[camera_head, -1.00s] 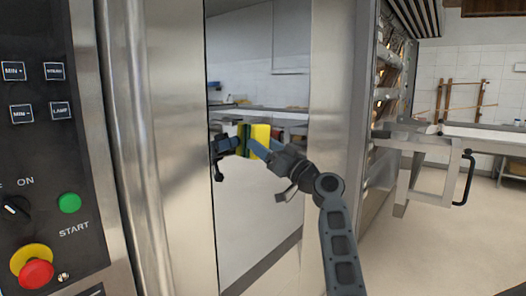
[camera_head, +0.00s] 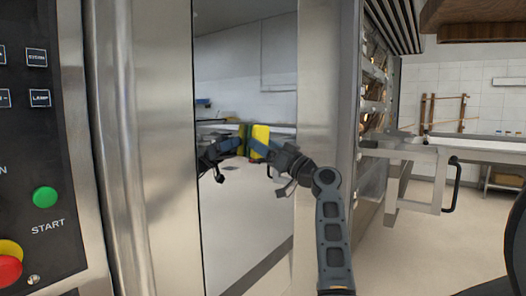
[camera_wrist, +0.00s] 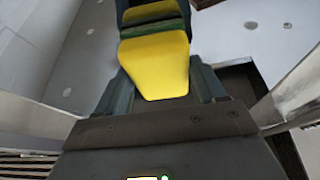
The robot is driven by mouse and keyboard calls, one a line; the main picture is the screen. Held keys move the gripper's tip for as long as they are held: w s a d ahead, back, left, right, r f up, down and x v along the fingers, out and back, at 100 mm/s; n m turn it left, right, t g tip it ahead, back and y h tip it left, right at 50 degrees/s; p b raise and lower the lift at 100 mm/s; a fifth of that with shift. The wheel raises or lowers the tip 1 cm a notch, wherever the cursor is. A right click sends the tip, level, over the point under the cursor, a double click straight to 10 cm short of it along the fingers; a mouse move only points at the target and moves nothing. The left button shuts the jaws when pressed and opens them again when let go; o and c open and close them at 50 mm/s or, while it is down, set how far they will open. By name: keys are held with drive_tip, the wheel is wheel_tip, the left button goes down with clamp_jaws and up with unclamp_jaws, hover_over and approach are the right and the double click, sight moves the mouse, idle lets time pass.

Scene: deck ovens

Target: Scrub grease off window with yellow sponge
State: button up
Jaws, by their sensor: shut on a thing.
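The yellow sponge (camera_head: 260,141) is held between the fingers of my gripper (camera_head: 258,152), in front of the window. In the wrist view the sponge (camera_wrist: 156,62) sits between both fingers of my gripper (camera_wrist: 160,85), its far face close to the glass. I cannot tell whether it touches. The window (camera_head: 245,210) is an upright, mirror-like pane between steel frames. It reflects my gripper and a green edge beside the sponge. Several pale grey spots, perhaps grease (camera_wrist: 250,25), show around the sponge in the wrist view.
A control panel (camera_head: 35,180) with buttons and a steel handle bar (camera_head: 118,150) stand left of the window. Right of it is a steel frame (camera_head: 330,90), then oven shelving and a steel table (camera_head: 420,155) with a black handle. Open floor lies at the lower right.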

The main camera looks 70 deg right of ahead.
drive_tip(key=s+d+b, duration=0.1)
drive_tip(key=d+b, duration=0.5)
drive_tip(key=shift+s+d, duration=0.25)
drive_tip(key=shift+d, duration=0.1)
idle(0.3)
drive_tip(key=shift+f, duration=0.1)
drive_tip(key=shift+a, duration=0.1)
drive_tip(key=shift+w+a, duration=0.15)
drive_tip(key=shift+a, duration=0.7)
drive_tip(key=shift+w+a, duration=0.1)
drive_tip(key=shift+a, duration=0.7)
drive_tip(key=shift+a, duration=0.1)
